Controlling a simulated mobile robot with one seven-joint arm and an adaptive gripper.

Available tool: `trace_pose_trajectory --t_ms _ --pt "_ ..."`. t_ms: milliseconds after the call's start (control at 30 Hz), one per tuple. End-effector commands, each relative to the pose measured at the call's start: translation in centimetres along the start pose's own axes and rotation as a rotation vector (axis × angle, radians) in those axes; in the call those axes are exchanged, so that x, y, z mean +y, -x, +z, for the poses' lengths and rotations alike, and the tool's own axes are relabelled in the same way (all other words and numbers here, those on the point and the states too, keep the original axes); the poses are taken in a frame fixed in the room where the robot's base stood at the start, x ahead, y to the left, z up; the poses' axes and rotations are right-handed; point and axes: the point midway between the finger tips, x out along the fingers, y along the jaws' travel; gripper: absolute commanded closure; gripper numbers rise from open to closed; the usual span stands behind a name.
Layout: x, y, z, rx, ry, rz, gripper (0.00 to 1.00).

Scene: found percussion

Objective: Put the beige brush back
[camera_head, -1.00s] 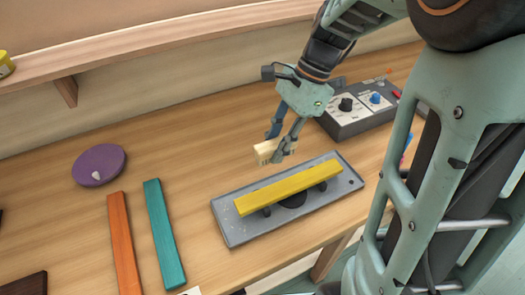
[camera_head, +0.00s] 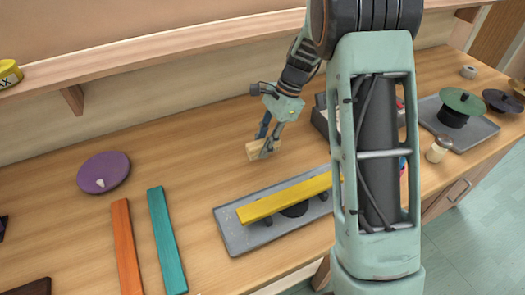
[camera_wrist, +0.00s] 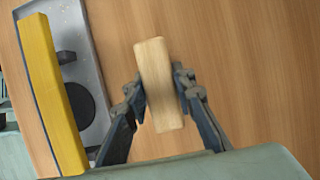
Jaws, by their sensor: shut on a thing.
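The beige brush (camera_head: 263,149) is a small pale wooden block held in my gripper (camera_head: 268,143). In the head view it is above the workbench, just behind the grey tray with the yellow bar. In the wrist view the brush (camera_wrist: 160,85) sits between both fingertips of my gripper (camera_wrist: 162,92), which are shut on its sides. Bristles cannot be made out. Whether the brush touches the bench cannot be told.
A grey tray (camera_head: 236,236) bears a yellow bar (camera_head: 285,197) on dark supports. Orange (camera_head: 126,245) and teal (camera_head: 166,240) bars and a purple disc (camera_head: 103,172) lie left. A grey control box (camera_head: 319,122) is partly hidden by my arm.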

Motion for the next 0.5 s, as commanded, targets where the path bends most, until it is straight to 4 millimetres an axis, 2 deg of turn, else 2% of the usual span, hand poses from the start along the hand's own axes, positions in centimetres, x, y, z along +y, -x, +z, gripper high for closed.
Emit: trace_pose_trajectory --t_ms 133,300,500 --pt "-0.6 -0.6 -0.4 0.0 0.0 0.0 1.0" --pt "-0.5 -3.0 -1.3 -0.001 -0.001 0.003 1.0" --pt "-0.6 -3.4 -1.5 0.0 0.001 -0.001 1.0"
